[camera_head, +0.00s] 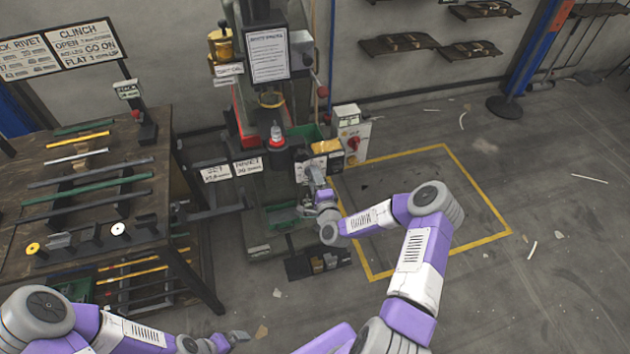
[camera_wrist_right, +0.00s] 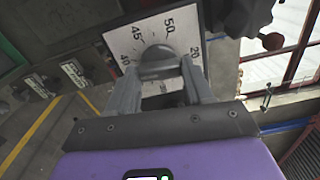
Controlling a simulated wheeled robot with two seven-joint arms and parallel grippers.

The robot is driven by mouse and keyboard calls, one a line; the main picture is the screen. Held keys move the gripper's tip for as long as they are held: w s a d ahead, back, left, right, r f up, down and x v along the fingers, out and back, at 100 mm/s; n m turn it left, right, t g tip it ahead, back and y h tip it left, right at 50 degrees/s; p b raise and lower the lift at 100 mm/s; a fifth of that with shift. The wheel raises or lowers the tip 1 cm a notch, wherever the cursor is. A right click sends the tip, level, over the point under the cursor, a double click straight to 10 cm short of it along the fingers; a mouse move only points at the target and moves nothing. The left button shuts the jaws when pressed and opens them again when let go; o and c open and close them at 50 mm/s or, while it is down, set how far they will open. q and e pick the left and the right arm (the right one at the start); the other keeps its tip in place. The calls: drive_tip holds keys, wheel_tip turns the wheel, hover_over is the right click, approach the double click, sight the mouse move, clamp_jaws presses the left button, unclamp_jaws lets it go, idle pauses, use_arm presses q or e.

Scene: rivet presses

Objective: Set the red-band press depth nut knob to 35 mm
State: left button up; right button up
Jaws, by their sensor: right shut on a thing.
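The press (camera_head: 262,190) stands in the centre of the head view, with red along part of its frame. On its front is a white dial plate (camera_head: 314,170), largely behind my right gripper (camera_head: 321,190). In the right wrist view the dial plate (camera_wrist_right: 190,28) shows 40, 45, 50 and 20 around a dark grey knob (camera_wrist_right: 158,62). My right gripper (camera_wrist_right: 160,76) is shut on this knob, one finger on each side. I cannot make out a pointer mark. My left gripper (camera_head: 236,338) is low in the head view, away from the press; its jaws are unclear.
A workbench (camera_head: 150,125) with metal bars stands at the left. White label plates (camera_head: 232,170) hang left of the dial. A control box (camera_head: 350,135) with a red switch is right of it. Clear floor within a yellow outline (camera_head: 480,198) lies to the right.

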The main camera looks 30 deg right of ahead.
drive_tip(key=shift+n+b, duration=0.8)
drive_tip(key=shift+n, duration=2.7)
drive_tip(key=o, duration=1)
drive_tip(key=shift+o, duration=0.2)
drive_tip(key=shift+s, duration=0.1)
drive_tip(key=p+v, duration=0.1)
drive_tip(key=v, duration=0.6)
drive_tip(key=shift+s, duration=0.2)
